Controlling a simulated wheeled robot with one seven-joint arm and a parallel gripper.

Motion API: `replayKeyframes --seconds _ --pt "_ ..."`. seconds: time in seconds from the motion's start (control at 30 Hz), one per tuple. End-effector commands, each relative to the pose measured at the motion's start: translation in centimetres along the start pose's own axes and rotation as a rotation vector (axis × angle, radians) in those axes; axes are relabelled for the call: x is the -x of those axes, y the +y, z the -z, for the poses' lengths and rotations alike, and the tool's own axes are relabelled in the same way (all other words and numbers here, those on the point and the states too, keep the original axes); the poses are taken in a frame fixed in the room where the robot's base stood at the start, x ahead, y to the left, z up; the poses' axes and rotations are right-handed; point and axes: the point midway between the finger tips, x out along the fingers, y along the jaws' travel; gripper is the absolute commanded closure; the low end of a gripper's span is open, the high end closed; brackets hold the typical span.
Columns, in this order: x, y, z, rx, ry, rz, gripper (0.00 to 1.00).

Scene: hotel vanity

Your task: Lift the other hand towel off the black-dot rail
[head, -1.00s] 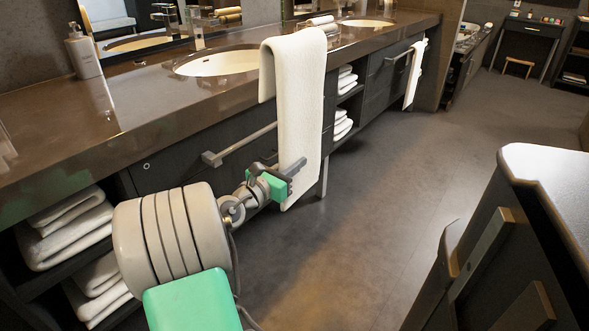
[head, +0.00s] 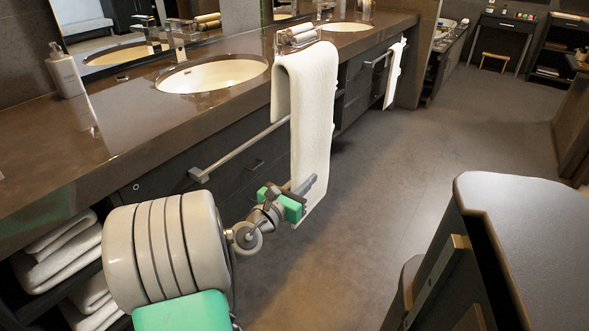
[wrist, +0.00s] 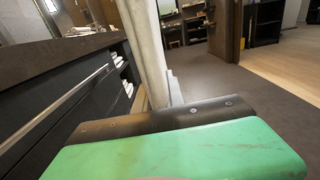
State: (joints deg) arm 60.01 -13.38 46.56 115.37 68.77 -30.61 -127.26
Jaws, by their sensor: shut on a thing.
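The white hand towel (head: 308,120) hangs in a folded, upside-down U shape. Its top fold is well above the near rail (head: 240,150), and it looks off the bar, on the room side of it. My gripper (head: 304,190) is shut on the towel's lower part. In the wrist view the towel (wrist: 147,50) rises beyond the jaws, with the bare rail (wrist: 60,108) to its left. A small ringed black dot (head: 136,187) marks the cabinet front near the rail's left end. The towel hides what lies behind it.
Another white towel (head: 394,75) hangs on the far rail. The brown counter (head: 120,130) holds sinks, a soap bottle (head: 65,72) and a small rack of rolled towels (head: 297,38). A dark cabinet (head: 520,230) stands at right. The floor between is open.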

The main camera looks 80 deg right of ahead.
Motion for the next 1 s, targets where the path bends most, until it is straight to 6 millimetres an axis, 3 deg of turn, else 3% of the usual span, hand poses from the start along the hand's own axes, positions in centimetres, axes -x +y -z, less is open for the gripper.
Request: replayKeyframes --seconds 0.3,0.5,1.0 --pt "-0.1 -3.7 -0.4 0.001 -0.002 0.002 1.0" --pt "0.0 -5.2 -0.2 0.0 -0.001 0.001 1.0" --pt "0.0 -5.4 -0.1 0.0 -0.002 -0.001 1.0"
